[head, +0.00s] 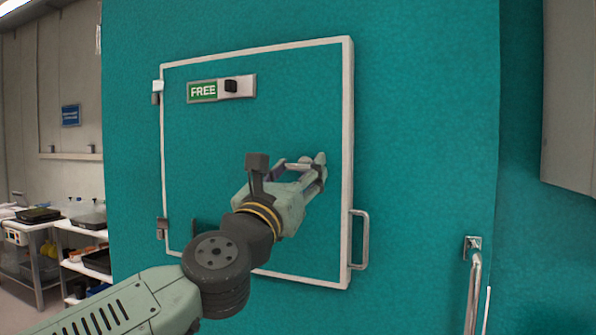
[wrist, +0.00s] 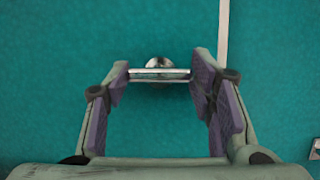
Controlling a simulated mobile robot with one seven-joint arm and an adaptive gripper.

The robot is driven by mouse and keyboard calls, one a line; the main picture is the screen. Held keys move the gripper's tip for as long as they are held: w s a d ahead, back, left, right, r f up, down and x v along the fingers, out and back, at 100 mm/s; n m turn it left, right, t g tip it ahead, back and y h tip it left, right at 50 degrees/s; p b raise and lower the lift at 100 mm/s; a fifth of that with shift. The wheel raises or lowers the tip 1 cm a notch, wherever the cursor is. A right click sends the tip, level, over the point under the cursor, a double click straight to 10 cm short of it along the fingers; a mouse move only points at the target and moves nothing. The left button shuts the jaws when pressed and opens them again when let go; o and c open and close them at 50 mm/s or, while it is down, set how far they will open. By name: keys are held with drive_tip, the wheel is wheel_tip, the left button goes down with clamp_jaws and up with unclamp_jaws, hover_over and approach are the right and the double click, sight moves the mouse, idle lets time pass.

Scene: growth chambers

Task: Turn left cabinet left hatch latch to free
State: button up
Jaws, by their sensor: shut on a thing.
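The hatch (head: 290,110) is a teal panel with a pale frame on the teal cabinet, and it looks closed. Its latch is a small metal bar (wrist: 159,75) on a round base (wrist: 159,62), seen in the wrist view. In the head view my gripper mostly hides the latch. My gripper (head: 312,172) is at the right part of the hatch. Its purple-padded fingers (wrist: 160,72) are shut on the two ends of the bar, which lies level across the wrist view. A green sign (head: 203,91) on the hatch reads FREE, beside a black piece (head: 231,86).
A metal pull handle (head: 361,240) stands out at the hatch's lower right edge. A larger door handle (head: 473,285) is further right. A grey cabinet (head: 570,95) is at the far right. Shelves with dark trays (head: 90,221) are at the left.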

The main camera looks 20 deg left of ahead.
drive_tip(key=c, duration=0.4)
drive_tip(key=shift+n, duration=0.4)
drive_tip(key=n+y, duration=0.2)
drive_tip(key=n, duration=0.1)
drive_tip(key=n+y, duration=0.1)
drive_tip(key=n, duration=0.2)
drive_tip(key=shift+d+r+n+g+y, duration=0.1)
drive_tip(key=shift+d+n+g+y, duration=0.1)
drive_tip(key=shift+n+g+y, duration=0.15)
drive_tip(key=n+g+y, duration=0.1)
drive_tip(key=n+y, duration=0.1)
drive_tip(key=n, duration=0.3)
drive_tip(key=n+g, duration=0.1)
drive_tip(key=n, duration=0.1)
drive_tip(key=n+g+y, duration=0.1)
drive_tip(key=n, duration=0.2)
drive_tip(key=shift+d+r, duration=0.1)
drive_tip(key=shift+r+n+g+y, duration=0.15)
drive_tip(key=shift+n+g, duration=0.35)
drive_tip(key=shift+n, duration=0.75)
drive_tip(key=shift+f+n+g+y, duration=0.1)
drive_tip(key=shift+n+g, duration=0.35)
drive_tip(key=shift+n, duration=0.75)
drive_tip(key=shift+r, duration=0.1)
